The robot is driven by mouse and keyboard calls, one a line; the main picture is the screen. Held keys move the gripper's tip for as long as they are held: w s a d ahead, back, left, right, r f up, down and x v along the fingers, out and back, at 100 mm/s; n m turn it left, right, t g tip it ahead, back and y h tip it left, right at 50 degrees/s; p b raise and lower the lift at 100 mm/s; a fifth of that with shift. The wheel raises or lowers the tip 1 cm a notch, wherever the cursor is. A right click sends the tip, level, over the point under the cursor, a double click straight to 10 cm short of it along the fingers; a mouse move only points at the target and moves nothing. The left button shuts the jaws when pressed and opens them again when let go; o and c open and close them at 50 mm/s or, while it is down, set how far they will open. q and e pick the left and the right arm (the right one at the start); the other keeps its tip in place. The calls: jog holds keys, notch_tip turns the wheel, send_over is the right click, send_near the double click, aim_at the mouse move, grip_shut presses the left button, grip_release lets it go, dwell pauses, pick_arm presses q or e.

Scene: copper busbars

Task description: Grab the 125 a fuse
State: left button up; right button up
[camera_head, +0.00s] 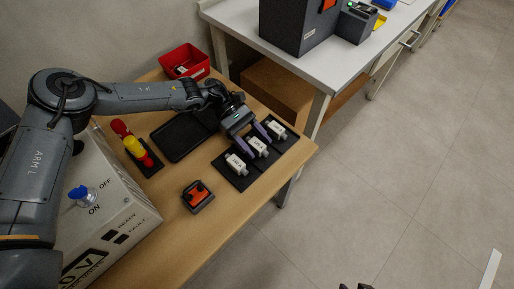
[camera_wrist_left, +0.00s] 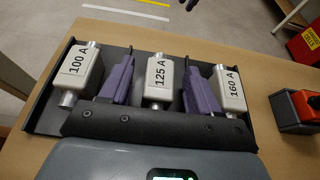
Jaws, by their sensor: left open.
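The 125 A fuse (camera_wrist_left: 160,76) is a white block with metal ends, the middle one of three in a black tray (camera_wrist_left: 40,115). It is also in the middle of the tray in the head view (camera_head: 258,147). The 100 A fuse (camera_wrist_left: 80,68) is left and the 160 A fuse (camera_wrist_left: 229,90) right in the wrist view. My left gripper (camera_wrist_left: 159,80) is open, its purple fingers on either side of the 125 A fuse with visible gaps; the fuse is not gripped. Only a dark part of what looks like my right gripper (camera_head: 355,287) shows at the bottom edge.
A small orange-and-black device (camera_head: 197,196) sits near the tray. An empty-looking black tray (camera_head: 183,136), a red bin (camera_head: 184,62) and red and yellow-handled tools (camera_head: 138,148) are on the wooden table. A large grey box with a blue switch (camera_head: 84,194) stands at left.

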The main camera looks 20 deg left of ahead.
pick_arm(q)
jog(key=shift+d, duration=0.1)
jog(key=c, duration=1.1)
jog(key=shift+r, duration=0.1)
